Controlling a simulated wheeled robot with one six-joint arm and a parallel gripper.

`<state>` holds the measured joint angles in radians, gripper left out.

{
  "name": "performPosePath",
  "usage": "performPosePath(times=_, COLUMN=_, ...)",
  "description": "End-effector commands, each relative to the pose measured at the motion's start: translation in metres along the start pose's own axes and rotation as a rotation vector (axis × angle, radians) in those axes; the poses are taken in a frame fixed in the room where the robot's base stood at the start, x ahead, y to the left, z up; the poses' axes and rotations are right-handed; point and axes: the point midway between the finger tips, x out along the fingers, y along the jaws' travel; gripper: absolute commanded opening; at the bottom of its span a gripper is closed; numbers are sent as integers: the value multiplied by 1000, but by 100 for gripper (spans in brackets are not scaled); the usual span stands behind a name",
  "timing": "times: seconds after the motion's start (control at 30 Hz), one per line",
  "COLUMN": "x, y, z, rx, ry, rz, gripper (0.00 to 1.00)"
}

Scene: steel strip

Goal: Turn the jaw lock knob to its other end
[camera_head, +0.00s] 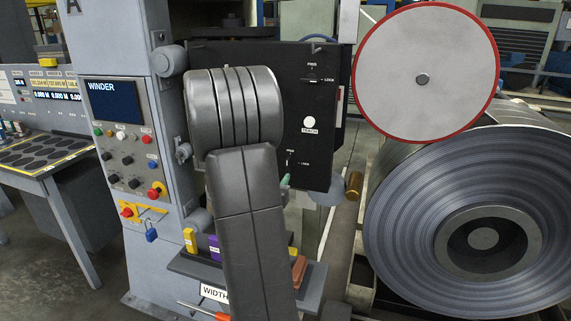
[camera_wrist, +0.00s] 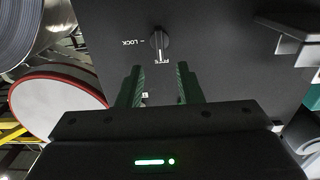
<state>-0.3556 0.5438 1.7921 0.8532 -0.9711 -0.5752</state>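A dark knob (camera_wrist: 158,42) sits on a black panel, upside down in the wrist view, with FREE and LOCK marks. Its pale line points toward FREE. In the head view the same black panel (camera_head: 325,170) carries a lower knob (camera_head: 289,161) that looks upright, and an upper knob (camera_head: 313,80) lying level toward LOCK. No jaw label is readable. My gripper (camera_wrist: 158,68) has two green fingers spread apart with nothing between them, short of the knob in the picture. One green fingertip shows just below the lower knob in the head view; my arm hides the rest.
A white TEACH button (camera_head: 309,123) is between the two knobs. A big steel coil (camera_head: 400,225) and a red-rimmed white disc (camera_head: 390,65) stand to the right. A grey WINDER cabinet (camera_head: 125,205) and a low shelf (camera_head: 312,285) with small blocks are near my arm.

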Motion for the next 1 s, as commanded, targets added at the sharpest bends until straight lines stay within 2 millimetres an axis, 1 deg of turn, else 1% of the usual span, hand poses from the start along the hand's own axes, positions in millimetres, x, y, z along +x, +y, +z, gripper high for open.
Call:
performPosePath(times=0.03, x=12, y=1, z=-2, rx=-1, ry=-1, rz=3, gripper=33)
performPosePath(times=0.2, x=47, y=0, z=-2, rx=1, ry=-1, rz=1, gripper=33)
performPosePath(times=0.3, x=62, y=1, z=-2, rx=0, ry=-1, rz=1, gripper=33)
performPosePath(times=0.4, x=73, y=0, z=-1, rx=1, ry=-1, rz=-1, gripper=33)
performPosePath(times=0.57, x=82, y=0, z=0, rx=0, ry=0, rz=-1, gripper=33)
performPosePath(times=0.83, x=83, y=0, z=0, rx=1, ry=0, rz=-2, gripper=33)
performPosePath(times=1.0, x=83, y=0, z=0, rx=1, ry=-1, rz=-2, gripper=0)
